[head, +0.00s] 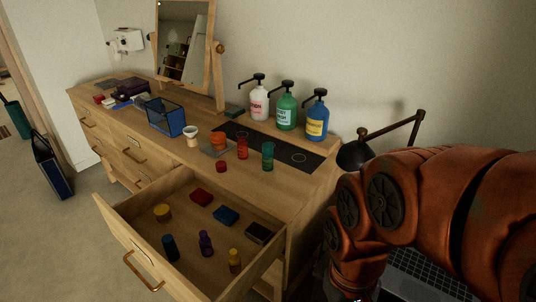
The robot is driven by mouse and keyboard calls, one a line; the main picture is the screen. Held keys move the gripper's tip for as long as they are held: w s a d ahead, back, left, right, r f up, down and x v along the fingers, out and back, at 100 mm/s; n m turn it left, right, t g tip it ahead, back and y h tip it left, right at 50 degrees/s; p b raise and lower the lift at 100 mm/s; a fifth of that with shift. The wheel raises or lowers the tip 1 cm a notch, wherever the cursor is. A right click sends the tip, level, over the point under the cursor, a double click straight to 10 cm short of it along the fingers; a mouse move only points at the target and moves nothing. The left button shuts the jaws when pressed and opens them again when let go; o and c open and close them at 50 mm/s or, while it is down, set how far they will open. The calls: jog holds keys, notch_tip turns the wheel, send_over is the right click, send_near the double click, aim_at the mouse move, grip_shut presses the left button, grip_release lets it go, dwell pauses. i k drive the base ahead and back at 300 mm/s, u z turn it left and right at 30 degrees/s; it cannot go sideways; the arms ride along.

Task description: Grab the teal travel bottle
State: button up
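A dark blue-teal travel bottle (170,247) stands upright in the open top drawer (190,257), near its front left. Its exact shade is hard to tell in the dim light. A purple bottle (206,243) and a yellow bottle (235,260) stand to its right in the same drawer. A translucent teal tumbler (268,156) stands on the dresser top. My orange arm fills the right side of the view, apart from the drawer. My gripper is out of view.
The drawer also holds a yellow round tin (162,212), a red box (201,197), a blue box (225,216) and a dark case (258,233). Pump bottles (287,112), a mirror (184,45) and a black lamp (354,155) stand above.

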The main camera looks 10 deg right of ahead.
aim_at(267, 160)
jog(key=k, duration=0.5)
jog(key=u, duration=1.15)
jog(key=i, duration=1)
jog(key=z, duration=0.35)
